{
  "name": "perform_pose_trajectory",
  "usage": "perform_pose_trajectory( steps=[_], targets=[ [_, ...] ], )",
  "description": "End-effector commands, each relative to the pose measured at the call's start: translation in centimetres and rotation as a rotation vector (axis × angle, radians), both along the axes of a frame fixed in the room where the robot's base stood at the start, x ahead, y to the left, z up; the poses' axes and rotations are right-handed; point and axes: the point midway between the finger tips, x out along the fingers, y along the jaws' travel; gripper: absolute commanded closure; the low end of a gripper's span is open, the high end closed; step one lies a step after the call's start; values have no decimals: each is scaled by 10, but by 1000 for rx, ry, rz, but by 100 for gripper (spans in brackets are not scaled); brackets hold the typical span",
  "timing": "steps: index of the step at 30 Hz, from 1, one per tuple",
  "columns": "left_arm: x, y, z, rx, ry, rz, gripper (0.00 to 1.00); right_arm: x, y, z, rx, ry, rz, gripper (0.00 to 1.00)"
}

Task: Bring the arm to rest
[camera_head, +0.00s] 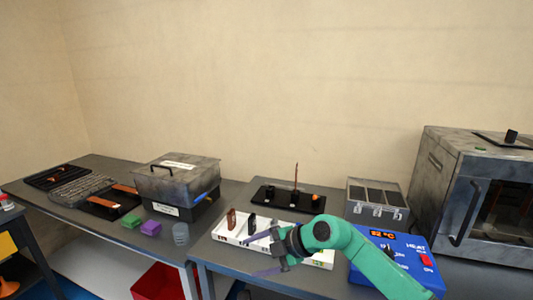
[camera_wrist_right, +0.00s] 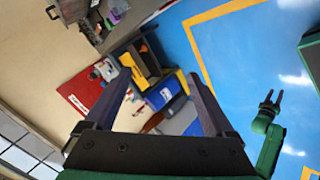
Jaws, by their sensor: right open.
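My right arm (camera_head: 368,258) is green and reaches in from the lower right in the head view. Its gripper (camera_head: 250,256) points left, over or in front of the white tray (camera_head: 226,235) on the near bench. The right gripper is open, with nothing between its fingers. In the right wrist view its two dark fingers (camera_wrist_right: 161,75) stand wide apart. A second green arm with a dark gripper (camera_wrist_right: 269,104) shows at the right of that view, apparently my left one; its small fingers look apart and empty. The left gripper is outside the head view.
A blue control box (camera_head: 395,262) with an orange display stands beside my right arm. Behind are a grey compartment box (camera_head: 376,201), a black stand (camera_head: 285,198) and an oven (camera_head: 475,200).

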Motion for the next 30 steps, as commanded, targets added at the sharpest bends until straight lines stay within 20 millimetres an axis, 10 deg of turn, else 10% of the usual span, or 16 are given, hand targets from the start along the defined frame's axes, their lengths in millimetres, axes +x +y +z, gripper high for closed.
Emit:
perform_pose_trajectory(
  steps=[3, 6, 8, 12, 16, 21, 30],
  targets=[
    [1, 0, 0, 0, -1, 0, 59, -21, 53, 80, 550, -181, -65, 11],
    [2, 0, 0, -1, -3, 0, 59, -6, 6, 131, 906, -265, -389, 11],
    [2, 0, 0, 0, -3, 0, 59, 6, -49, 128, 1022, -255, -664, 11],
    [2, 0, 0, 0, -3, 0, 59, 2, -160, 54, 1007, -100, -1217, 11],
    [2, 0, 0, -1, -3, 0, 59, -42, -219, -33, 824, 130, -1558, 11],
    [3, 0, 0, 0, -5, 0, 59, -110, -248, -106, 576, 394, -1753, 11],
    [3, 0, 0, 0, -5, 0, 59, -220, -255, -165, 229, 753, -1823, 11]
  ],
)
